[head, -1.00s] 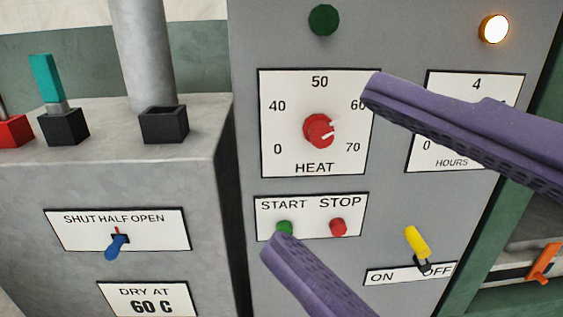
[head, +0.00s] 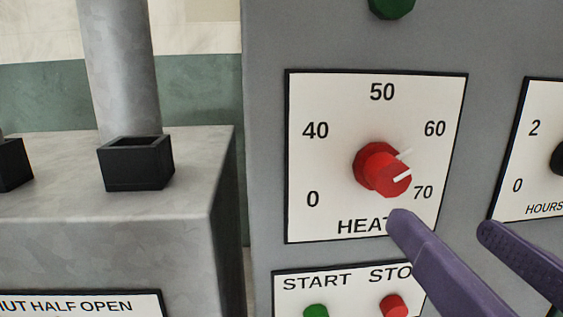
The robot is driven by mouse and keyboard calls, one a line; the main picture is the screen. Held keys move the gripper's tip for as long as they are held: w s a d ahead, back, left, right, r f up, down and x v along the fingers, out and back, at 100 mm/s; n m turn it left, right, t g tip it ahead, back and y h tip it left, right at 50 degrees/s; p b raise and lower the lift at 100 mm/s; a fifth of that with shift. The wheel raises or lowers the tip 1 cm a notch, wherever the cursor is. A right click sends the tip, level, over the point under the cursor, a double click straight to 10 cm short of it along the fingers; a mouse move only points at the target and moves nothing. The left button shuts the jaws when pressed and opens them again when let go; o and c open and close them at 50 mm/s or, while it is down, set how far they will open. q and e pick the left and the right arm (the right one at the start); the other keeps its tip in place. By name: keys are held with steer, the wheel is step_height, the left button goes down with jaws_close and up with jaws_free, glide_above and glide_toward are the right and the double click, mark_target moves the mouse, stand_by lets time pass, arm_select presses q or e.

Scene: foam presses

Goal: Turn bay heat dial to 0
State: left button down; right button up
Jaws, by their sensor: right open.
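The red heat dial (head: 380,170) sits in the middle of the white HEAT plate (head: 310,105). The plate carries 0 at lower left, then 40, 50, 60 and 70 clockwise. The dial's white mark points right, between 60 and 70. My right gripper (head: 444,226) is open and empty. Its two purple fingers reach in from the lower right, below and right of the dial, apart from it in the picture. One fingertip covers the end of the word HEAT. My left gripper is out of view.
Below the plate are a green start button (head: 316,311) and a red stop button (head: 394,305), partly cut off. An HOURS plate (head: 540,120) is at right. A grey block with a black socket (head: 137,165) stands at left.

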mark_target(393, 180)
steer(key=w+p, duration=0.2)
steer(key=w, duration=0.5)
steer(key=shift+w+a+r, duration=0.1)
steer(key=shift+w, duration=0.15)
steer(key=shift+w+p, duration=0.3)
steer(key=shift+w, duration=0.4)
steer(key=shift+c, duration=0.4)
jaws_close()
